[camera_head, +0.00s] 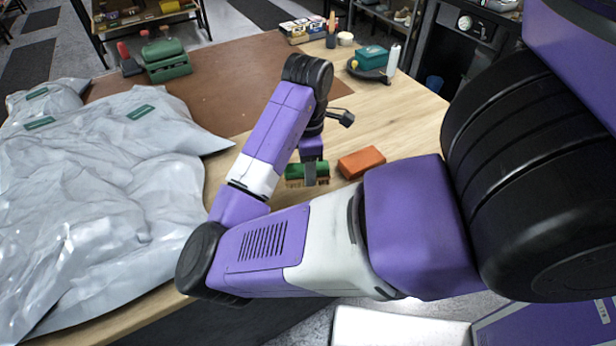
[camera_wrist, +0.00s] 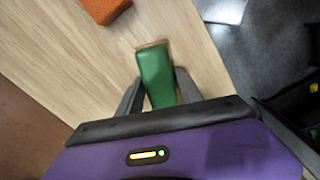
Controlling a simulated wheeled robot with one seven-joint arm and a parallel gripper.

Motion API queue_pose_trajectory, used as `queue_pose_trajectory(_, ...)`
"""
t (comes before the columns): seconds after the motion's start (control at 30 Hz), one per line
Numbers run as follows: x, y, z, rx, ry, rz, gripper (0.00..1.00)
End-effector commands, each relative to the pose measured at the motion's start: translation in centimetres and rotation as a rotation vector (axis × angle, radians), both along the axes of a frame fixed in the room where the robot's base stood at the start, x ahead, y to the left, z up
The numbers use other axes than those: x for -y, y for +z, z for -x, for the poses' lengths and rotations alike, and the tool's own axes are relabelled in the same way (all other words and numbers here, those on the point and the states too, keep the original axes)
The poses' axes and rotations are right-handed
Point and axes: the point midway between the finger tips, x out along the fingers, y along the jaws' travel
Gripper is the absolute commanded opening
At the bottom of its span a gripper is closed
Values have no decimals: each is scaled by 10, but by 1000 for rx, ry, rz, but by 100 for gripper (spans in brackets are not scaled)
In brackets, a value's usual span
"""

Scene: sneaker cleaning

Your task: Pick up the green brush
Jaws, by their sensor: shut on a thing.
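The green brush (camera_head: 321,169) with brown bristles is at the lower middle of the head view, in front of the brown mat. In the wrist view the brush (camera_wrist: 155,75) shows its green back between the fingers. My gripper (camera_head: 308,172) comes down over it from above, and in the wrist view my gripper (camera_wrist: 158,88) has one finger on each side of the brush, shut on it. I cannot tell whether the bristles touch the table.
An orange block (camera_head: 361,162) lies just right of the brush. Crumpled grey plastic bags (camera_head: 100,190) cover the left of the table. A green box (camera_head: 167,62) and a dark round tray (camera_head: 372,74) stand farther back. The brown mat (camera_head: 225,65) is mostly bare.

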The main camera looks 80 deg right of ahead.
Motion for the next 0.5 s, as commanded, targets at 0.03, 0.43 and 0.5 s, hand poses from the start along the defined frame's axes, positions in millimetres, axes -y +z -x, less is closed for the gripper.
queue_pose_trajectory(0.03, 1, 19, -1, 8, -5, 2, 0)
queue_pose_trajectory(0.43, 0, 120, -1, 6, -2, 1, 0)
queue_pose_trajectory(0.5, 0, 131, -1, 5, -2, 0, 0)
